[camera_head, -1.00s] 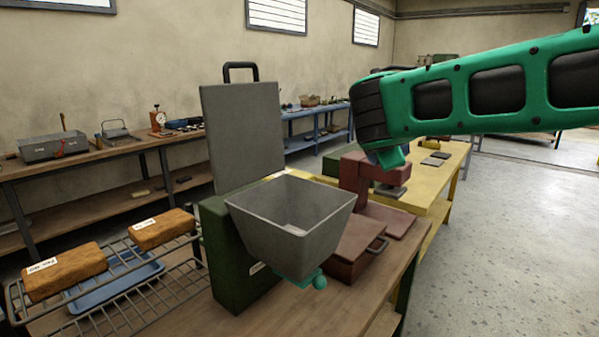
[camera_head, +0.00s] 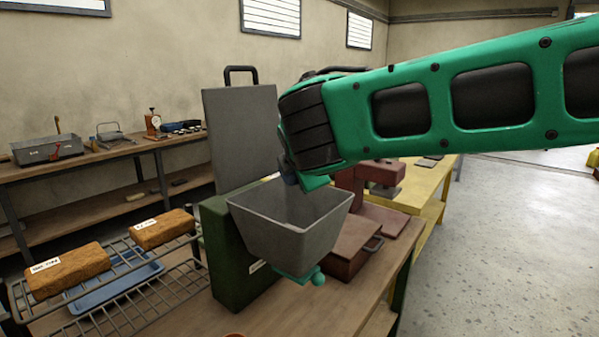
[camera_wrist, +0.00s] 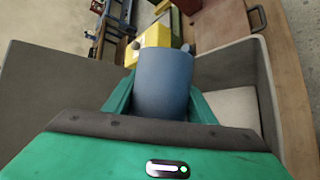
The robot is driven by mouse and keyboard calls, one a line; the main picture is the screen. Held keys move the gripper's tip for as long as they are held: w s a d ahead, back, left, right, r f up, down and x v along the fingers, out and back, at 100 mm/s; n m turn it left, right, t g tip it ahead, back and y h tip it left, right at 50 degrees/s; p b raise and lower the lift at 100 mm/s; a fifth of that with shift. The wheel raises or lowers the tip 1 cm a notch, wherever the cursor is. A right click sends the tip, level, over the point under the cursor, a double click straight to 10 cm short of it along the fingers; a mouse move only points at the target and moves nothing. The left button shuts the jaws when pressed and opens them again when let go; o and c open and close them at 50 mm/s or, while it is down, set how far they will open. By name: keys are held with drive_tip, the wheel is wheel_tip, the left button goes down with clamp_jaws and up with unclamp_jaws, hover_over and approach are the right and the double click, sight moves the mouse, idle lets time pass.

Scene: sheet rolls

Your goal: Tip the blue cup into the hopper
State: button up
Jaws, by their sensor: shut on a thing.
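The blue cup (camera_wrist: 165,82) is between the two green fingers of my gripper (camera_wrist: 162,100) in the wrist view, and the fingers are shut on it. The hopper (camera_head: 290,222) is a grey, open-topped bin on a dark green machine body (camera_head: 228,255). In the head view my gripper (camera_head: 296,182) is at the hopper's upper rim, near its back. Most of the cup is hidden there behind my arm. In the wrist view the hopper's grey walls (camera_wrist: 238,75) show on both sides of the cup. I cannot see the cup's contents.
A grey upright lid (camera_head: 240,130) stands behind the hopper. A wire rack (camera_head: 110,290) with two labelled brown blocks (camera_head: 68,270) and a blue tray (camera_head: 115,284) is at left.

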drive_tip(key=shift+d, duration=0.3)
drive_tip(key=shift+d+m+y, duration=0.1)
drive_tip(key=shift+m+y, duration=0.2)
drive_tip(key=shift+w+d+f+m+g+y, duration=0.15)
drive_tip(key=shift+f+m+g+y, duration=0.1)
drive_tip(key=shift+m+g+y, duration=0.5)
drive_tip(key=m+g+y, duration=0.1)
drive_tip(key=r+m+g+y, duration=0.1)
drive_tip(key=shift+y, duration=0.35)
drive_tip(key=m+g+y, duration=0.1)
drive_tip(key=a+r+m+g+y, duration=0.1)
drive_tip(key=y, duration=0.1)
drive_tip(key=shift+s+r, duration=0.15)
drive_tip(key=shift+s, duration=0.2)
drive_tip(key=m+y, duration=0.1)
drive_tip(key=s+a+r+m+g+y, duration=0.1)
drive_tip(key=a+r+m+y, duration=0.1)
drive_tip(key=y, duration=0.1)
drive_tip(key=shift+s+r+g, duration=0.15)
drive_tip(key=shift+r+g, duration=0.1)
